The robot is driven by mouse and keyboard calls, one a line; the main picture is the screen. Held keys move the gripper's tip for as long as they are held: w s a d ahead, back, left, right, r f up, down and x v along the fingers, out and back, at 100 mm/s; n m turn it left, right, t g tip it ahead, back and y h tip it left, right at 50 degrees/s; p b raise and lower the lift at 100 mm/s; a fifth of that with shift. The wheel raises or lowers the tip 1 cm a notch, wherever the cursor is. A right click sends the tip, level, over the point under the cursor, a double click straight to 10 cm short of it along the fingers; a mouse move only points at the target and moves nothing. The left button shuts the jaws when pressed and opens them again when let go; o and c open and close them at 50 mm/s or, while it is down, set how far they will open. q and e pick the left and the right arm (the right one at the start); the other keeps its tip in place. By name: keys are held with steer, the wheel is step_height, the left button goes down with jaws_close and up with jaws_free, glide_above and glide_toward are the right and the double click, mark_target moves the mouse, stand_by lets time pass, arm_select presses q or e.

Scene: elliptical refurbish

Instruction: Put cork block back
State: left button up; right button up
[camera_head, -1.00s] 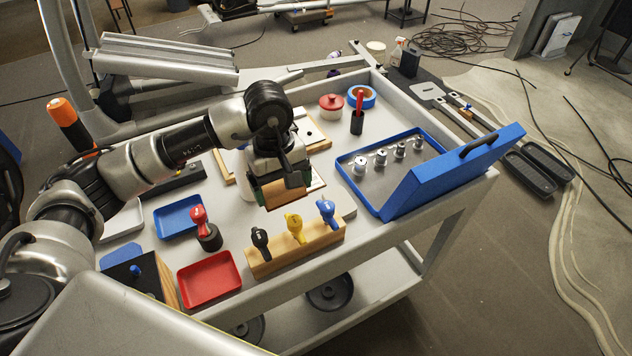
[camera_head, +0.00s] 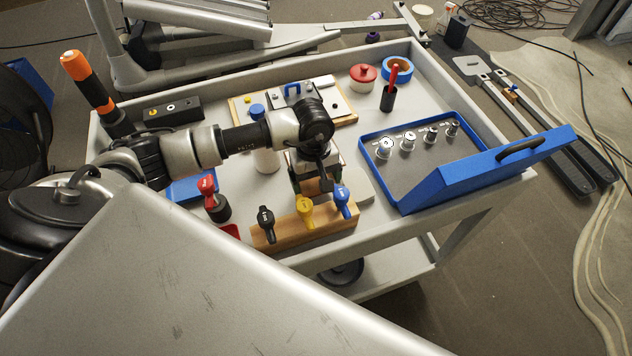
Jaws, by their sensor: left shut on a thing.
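My left gripper (camera_head: 318,176) points down over the cart top, just behind the wooden rack with the black, yellow and blue handles. My right gripper is not in view.
The wooden rack (camera_head: 291,235) stands directly in front of the gripper. An open blue case (camera_head: 400,206) with several metal sockets lies to the right.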

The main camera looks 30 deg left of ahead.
arm_select(q)
step_height(320, 180, down, 2)
steer(key=shift+f, duration=0.15)
steer(key=shift+f, duration=0.2)
steer(key=o, duration=0.7)
steer(key=shift+r, duration=0.15)
